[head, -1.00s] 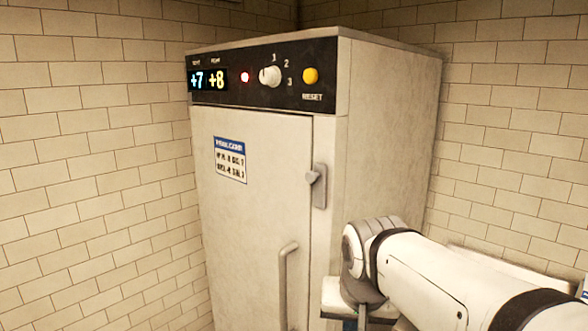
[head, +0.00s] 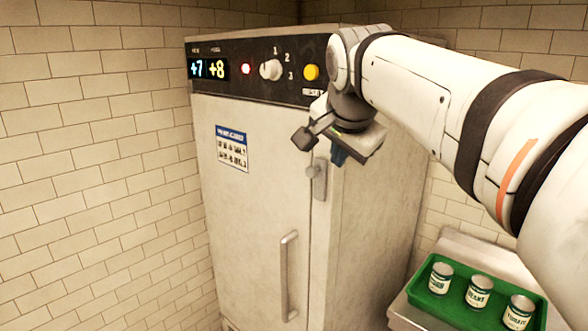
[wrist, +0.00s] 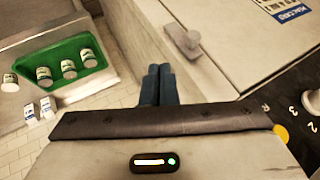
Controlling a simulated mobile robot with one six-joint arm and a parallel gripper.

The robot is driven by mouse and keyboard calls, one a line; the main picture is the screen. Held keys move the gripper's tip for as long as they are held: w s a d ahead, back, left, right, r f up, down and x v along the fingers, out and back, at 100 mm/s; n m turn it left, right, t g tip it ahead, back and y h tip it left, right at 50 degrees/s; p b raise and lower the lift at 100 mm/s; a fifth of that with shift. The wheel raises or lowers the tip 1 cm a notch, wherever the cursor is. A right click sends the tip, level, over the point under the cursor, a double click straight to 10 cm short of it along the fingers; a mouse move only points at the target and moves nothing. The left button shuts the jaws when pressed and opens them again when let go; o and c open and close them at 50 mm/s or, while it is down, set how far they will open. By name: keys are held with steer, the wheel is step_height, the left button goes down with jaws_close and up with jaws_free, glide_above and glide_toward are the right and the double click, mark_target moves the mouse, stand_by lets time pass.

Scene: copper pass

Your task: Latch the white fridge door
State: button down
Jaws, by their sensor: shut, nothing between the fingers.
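The white fridge (head: 255,215) stands in the corner, its door looking flush with the body. A grey latch (head: 319,182) sits at the door's upper right edge. It also shows in the wrist view (wrist: 183,40), with its short lever on a plate. I cannot tell whether it is engaged. A vertical bar handle (head: 289,275) is lower on the door. My gripper (head: 338,158) is just above and right of the latch by the fridge's side. In the wrist view its blue fingers (wrist: 158,70) are together and empty, apart from the latch.
The control panel (head: 255,70) with a dial and yellow button is close to my wrist. At lower right, a green tray (head: 425,292) with several cans rests on a metal counter (head: 465,245). Tiled walls close in the left and back.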

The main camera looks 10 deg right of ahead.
mark_target(320, 170)
steer(key=shift+w+a+f+p, duration=0.2)
steer(key=shift+w+f+p, duration=0.35)
steer(key=shift+w+f, duration=0.85)
steer(key=shift+w+a+f+p, duration=0.2)
steer(key=shift+w+f+p, duration=0.3)
steer(key=shift+w+f, duration=0.95)
steer(key=shift+w+a+f+p, duration=0.2)
steer(key=shift+w+f+p, duration=0.45)
steer(key=shift+w, duration=1.35)
